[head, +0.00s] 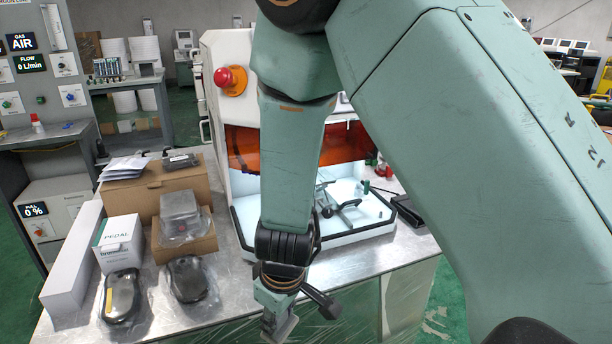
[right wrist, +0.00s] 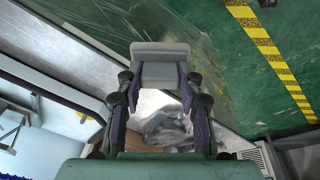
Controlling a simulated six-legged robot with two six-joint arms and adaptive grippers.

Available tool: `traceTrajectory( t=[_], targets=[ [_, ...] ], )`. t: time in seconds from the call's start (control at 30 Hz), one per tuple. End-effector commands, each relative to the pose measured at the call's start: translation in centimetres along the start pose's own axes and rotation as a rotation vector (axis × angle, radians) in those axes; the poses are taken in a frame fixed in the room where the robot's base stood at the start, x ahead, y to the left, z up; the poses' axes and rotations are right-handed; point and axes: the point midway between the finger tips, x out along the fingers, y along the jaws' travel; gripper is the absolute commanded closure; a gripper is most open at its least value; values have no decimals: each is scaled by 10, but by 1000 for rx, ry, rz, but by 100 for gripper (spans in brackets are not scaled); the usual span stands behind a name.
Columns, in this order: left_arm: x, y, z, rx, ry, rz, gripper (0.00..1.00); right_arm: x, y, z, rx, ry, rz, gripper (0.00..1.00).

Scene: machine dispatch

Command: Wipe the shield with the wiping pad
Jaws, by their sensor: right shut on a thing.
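The shield (head: 345,143) is a dark orange, see-through panel across the front of the white machine, above its lit work space. My right arm hides its middle. My right gripper (head: 290,305) is low in front of the machine, near the table's front edge, apart from the shield. It is shut on a grey block, which I take to be the wiping pad (head: 281,326). In the right wrist view the pad (right wrist: 160,54) is held between the fingertips. My left gripper is not in view.
Boxes (head: 160,190) and bagged dark parts (head: 188,278) crowd the metal table's left side. A red button (head: 230,80) sticks out of the machine's upper left. Green floor (right wrist: 240,85) lies beyond the table edge.

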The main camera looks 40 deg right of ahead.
Motion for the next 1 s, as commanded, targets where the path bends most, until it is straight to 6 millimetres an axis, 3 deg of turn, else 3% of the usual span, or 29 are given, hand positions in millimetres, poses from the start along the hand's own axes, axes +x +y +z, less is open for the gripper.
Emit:
traceTrajectory(
  t=[0.57,1.0],
  targets=[
    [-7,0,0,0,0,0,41,0,26,-4,-66,53,64,94],
    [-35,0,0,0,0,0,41,-16,95,-41,-264,339,356,94]
  ],
)
